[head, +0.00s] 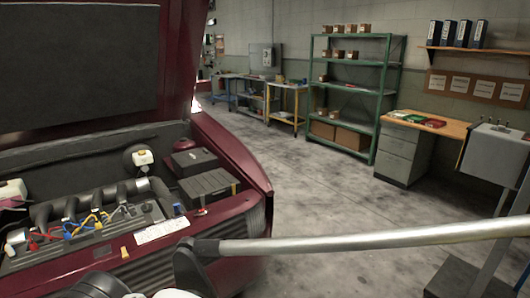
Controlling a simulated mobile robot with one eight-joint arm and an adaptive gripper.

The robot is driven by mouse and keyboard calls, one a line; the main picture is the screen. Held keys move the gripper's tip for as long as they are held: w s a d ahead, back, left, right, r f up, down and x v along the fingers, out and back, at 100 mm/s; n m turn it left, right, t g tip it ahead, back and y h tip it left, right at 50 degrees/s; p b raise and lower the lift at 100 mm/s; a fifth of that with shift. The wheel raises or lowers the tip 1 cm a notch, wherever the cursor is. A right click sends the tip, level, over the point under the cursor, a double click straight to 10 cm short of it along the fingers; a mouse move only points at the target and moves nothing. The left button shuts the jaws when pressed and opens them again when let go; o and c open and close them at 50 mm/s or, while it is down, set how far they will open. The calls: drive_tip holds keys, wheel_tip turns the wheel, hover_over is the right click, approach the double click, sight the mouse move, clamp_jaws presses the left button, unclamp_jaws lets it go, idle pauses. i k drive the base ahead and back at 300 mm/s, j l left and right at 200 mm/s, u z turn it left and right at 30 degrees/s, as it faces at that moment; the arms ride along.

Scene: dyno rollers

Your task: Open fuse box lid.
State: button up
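The red car's engine bay is open at the left. Two dark boxes sit at its right side: a smaller one (195,161) at the back and a larger one (208,188) in front of it. I cannot tell for certain which is the fuse box; both look closed on top. Dark rounded parts and a white part at the bottom edge look like my own arm. I cannot make out my gripper's fingers in this view.
The raised hood (80,55) stands over the bay. The engine (85,228) has coloured leads. A green shelf (350,90), a desk (420,140) and a grey cabinet (490,150) stand beyond. The floor (330,195) between is clear.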

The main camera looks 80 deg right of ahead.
sight(194, 161)
drive_tip(key=z, duration=1.9)
drive_tip(key=i+l, duration=0.3)
drive_tip(key=i+l+z, duration=0.1)
drive_tip(key=i+l, duration=0.15)
drive_tip(key=i, duration=0.3)
drive_tip(key=i+l, duration=0.3)
drive_tip(key=i, duration=0.15)
drive_tip(key=i+l+z, duration=0.1)
drive_tip(key=i+l, duration=0.15)
drive_tip(key=i, duration=0.15)
drive_tip(key=i+l+z, duration=0.1)
drive_tip(key=i, duration=0.35)
drive_tip(key=l, duration=0.1)
